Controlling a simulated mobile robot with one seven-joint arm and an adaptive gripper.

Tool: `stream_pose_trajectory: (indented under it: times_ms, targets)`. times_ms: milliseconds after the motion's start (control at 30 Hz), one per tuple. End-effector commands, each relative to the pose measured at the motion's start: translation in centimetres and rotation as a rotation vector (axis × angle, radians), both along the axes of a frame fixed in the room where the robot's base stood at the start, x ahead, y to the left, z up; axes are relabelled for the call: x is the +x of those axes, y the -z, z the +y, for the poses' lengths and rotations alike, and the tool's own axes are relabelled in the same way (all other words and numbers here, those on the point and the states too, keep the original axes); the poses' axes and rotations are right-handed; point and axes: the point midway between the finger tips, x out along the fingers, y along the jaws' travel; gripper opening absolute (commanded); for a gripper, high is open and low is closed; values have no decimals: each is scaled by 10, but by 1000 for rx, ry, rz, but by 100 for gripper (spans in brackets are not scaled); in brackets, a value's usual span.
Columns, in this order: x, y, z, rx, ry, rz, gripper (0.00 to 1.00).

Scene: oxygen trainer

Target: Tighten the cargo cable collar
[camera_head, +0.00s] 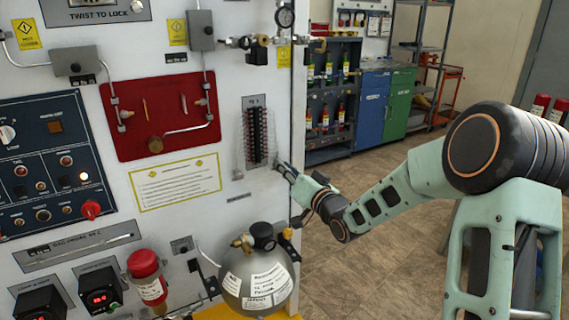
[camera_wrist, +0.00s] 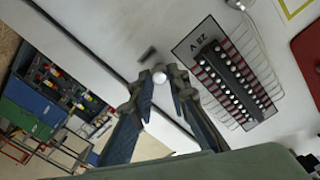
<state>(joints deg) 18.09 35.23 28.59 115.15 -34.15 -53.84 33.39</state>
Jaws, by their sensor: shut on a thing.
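My gripper (camera_head: 283,169) is at the right edge of the white panel (camera_head: 225,100), just right of and below the dark terminal strip (camera_head: 256,135). In the wrist view my gripper (camera_wrist: 160,80) has its two dark fingers on either side of a small pale round piece (camera_wrist: 160,77), and it is shut on it. This piece appears to be the cable collar, but its thread and seat are hidden. The terminal strip (camera_wrist: 232,80) also shows in the wrist view, to the right of the fingers. In the head view the fingers cover the held piece.
A grey round tank (camera_head: 255,285) with a valve stands below my gripper. A red plate (camera_head: 160,115) with pipes is on the panel to the left. Cabinets (camera_head: 375,105) stand at the back.

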Motion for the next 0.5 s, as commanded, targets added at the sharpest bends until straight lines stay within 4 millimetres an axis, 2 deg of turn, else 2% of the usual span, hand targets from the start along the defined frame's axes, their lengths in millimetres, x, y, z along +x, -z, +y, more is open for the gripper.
stream_pose_trajectory:
  times_ms: [500]
  targets:
    - [1, -2, -1, 409, 1, 276, 0]
